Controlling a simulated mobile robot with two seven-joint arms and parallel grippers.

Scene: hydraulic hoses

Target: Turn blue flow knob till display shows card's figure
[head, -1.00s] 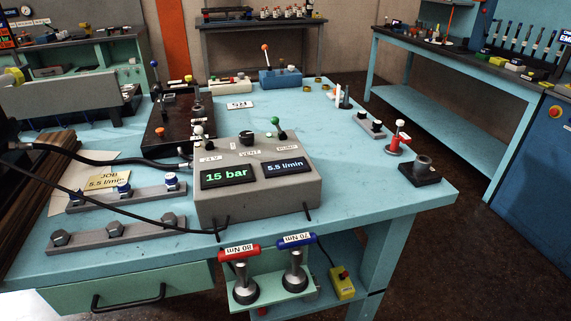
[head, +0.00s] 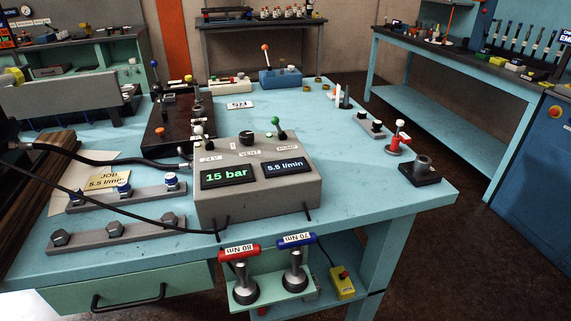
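The job card (head: 107,181) lies at the left of the blue-green bench and reads JOB 5.5 l/min. The grey control box (head: 258,205) stands at the bench's front middle. Its right display (head: 287,168) reads 5.5 l/min, and its left display (head: 227,175) reads 15 bar. A dark round knob (head: 246,137) sits on the box top near the VENT label; I cannot tell its colour surely. No knob is clearly identifiable as the blue flow knob. Neither of my grippers is in view.
Two bars with fittings (head: 125,193) lie left of the box, and black hoses (head: 105,158) run across there. A green-topped lever (head: 276,121) rises from the box.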

